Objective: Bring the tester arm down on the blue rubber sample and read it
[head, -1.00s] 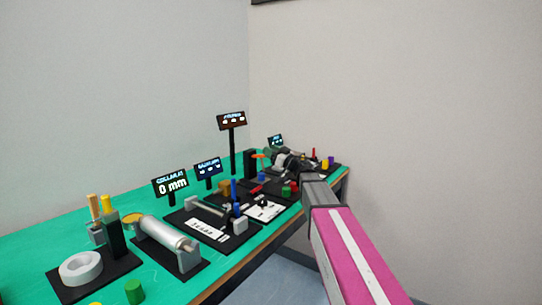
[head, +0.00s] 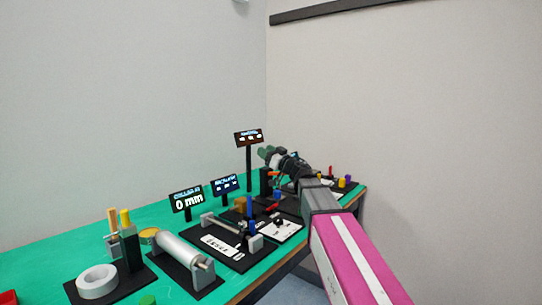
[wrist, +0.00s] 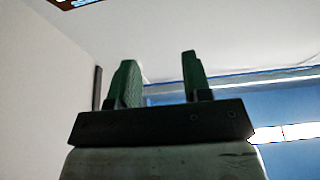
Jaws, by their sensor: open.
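My gripper (head: 266,153) is small in the head view, above the far end of the bench, with its dark green fingers apart and nothing between them. In the wrist view my gripper (wrist: 159,62) shows two separated green fingers against wall and ceiling, with no bench object in sight. A blue upright piece (head: 249,212) stands among the devices mid-bench; I cannot tell whether it is the rubber sample. A dark stand with an orange part (head: 265,182) is below my gripper. I cannot make out the tester arm for certain; my arm hides part of that end.
The green bench (head: 150,215) holds several devices on black bases. Small displays (head: 187,201) and a tall-posted sign (head: 248,138) rise along its back. A white ring (head: 97,281) and a silver cylinder (head: 183,250) are at the near left. A wall stands close behind.

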